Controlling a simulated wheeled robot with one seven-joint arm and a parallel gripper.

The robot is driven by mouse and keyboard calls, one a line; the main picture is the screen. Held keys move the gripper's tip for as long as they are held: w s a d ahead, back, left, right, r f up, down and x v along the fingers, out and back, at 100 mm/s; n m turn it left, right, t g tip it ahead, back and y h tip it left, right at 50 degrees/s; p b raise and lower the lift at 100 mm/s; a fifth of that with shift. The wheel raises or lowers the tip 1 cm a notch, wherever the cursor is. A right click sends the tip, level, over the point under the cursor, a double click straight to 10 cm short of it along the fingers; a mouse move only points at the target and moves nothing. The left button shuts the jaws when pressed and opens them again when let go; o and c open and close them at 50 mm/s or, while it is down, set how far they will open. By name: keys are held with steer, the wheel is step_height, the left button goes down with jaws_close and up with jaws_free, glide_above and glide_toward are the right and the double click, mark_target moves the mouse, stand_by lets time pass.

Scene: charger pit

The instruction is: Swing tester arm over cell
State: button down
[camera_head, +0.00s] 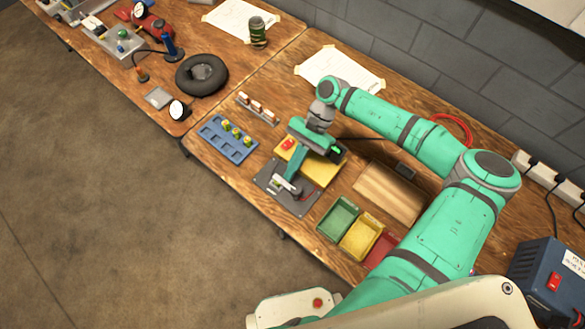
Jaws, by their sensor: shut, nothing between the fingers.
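The tester's dark grey plate (272,196) lies near the bench's front edge. A pale bar (286,185), which looks like the tester arm, lies across the plate. My gripper (291,175) is shut and empty, with its teal fingers just above or against this bar; I cannot tell whether they touch. A yellow unit (322,171) with a red part (288,144) sits behind the plate, partly hidden by my gripper. A blue tray (213,138) to the left holds several yellow-green cells (237,133). Whether a cell lies under the bar cannot be made out.
A small rack (257,109) with pale cells stands behind the blue tray. Green (338,219), yellow (361,238) and red bins, the red one partly hidden by my arm, stand to the right, near a wooden block (389,191). A black ring (202,75) lies farther left.

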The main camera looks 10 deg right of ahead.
steer(key=shift+s+d, duration=0.15)
stand_by(0.4)
steer(key=shift+s+d, duration=0.35)
steer(key=shift+s, duration=0.1)
steer(key=v, duration=1)
steer(key=shift+s+d, duration=0.1)
